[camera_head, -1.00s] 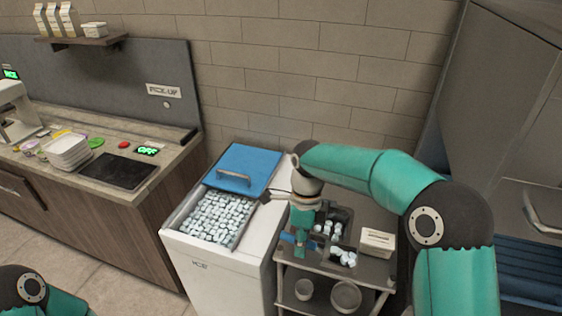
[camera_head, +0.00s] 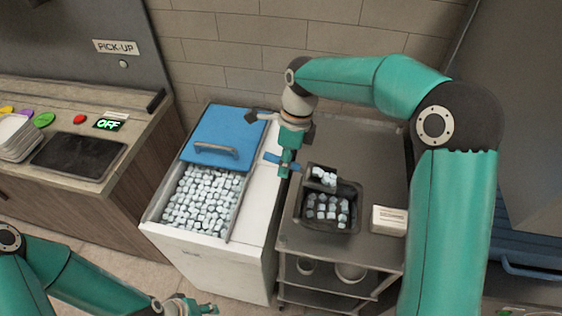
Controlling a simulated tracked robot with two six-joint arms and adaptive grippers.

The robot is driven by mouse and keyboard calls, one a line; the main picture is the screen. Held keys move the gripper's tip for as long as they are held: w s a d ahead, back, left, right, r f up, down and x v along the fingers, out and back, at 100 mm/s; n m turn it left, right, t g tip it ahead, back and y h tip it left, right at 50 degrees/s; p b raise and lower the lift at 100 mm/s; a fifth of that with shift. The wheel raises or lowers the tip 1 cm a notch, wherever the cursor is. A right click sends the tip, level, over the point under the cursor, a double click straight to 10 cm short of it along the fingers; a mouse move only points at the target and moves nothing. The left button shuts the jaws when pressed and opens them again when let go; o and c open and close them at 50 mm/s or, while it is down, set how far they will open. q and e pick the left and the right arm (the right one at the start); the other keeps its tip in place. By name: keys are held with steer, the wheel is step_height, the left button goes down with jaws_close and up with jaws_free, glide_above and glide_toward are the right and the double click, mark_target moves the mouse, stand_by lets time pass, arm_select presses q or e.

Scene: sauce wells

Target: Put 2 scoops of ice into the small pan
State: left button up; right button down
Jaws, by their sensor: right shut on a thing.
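The small dark pan (camera_head: 301,218) stands on the grey cart and holds several ice cubes. A dark scoop (camera_head: 333,171) with ice cubes in it is over the far part of the pan. My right gripper (camera_head: 286,168) is shut on the scoop, just left of the pan; its grip on the handle is mostly hidden. I cannot tell whether the scoop touches the pan. The white ice bin (camera_head: 208,262) stands open to the left, full of ice cubes (camera_head: 200,200). My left gripper (camera_head: 196,306) is at the bottom edge, partly cut off, and its jaws are unclear.
The bin's blue lid (camera_head: 212,128) is slid back behind the ice. A small white box (camera_head: 388,220) sits right of the pan on the cart (camera_head: 290,238). Bowls (camera_head: 352,271) stand on the lower shelf. A counter with a dark plate (camera_head: 80,155) is at left.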

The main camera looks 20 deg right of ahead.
mark_target(298, 166)
steer(key=shift+s+d+r+t+y+b, duration=0.3)
steer(key=shift+d+r+t+y+b, duration=0.35)
steer(key=shift+b, duration=1)
steer(key=shift+s+d+r+t+y+b, duration=0.25)
steer(key=shift+r+y+b, duration=0.4)
steer(key=shift+b, duration=1.05)
steer(key=shift+s+d+r+t+y+b, duration=0.4)
steer(key=shift+y+b, duration=0.5)
steer(key=shift+b, duration=0.75)
steer(key=shift+s+d+r+n+t+y+b, duration=0.2)
steer(key=shift+s+d+r+t+y+b, duration=0.15)
steer(key=shift+d+r+y+b, duration=0.15)
steer(key=shift+s+d+r+n+t+y+b, duration=0.25)
steer(key=shift+s+d+r+y+b, duration=0.1)
steer(key=shift+d+y+b, duration=0.25)
steer(key=shift+s+d+r+t+y+b, duration=0.2)
steer(key=shift+d+r+y, duration=0.05)
steer(key=shift+r+y, duration=0.15)
steer(key=shift+s+d+r+t+y+b, duration=0.15)
steer(key=shift+d+r+t+y+b, duration=0.1)
steer(key=shift+r+y, duration=0.1)
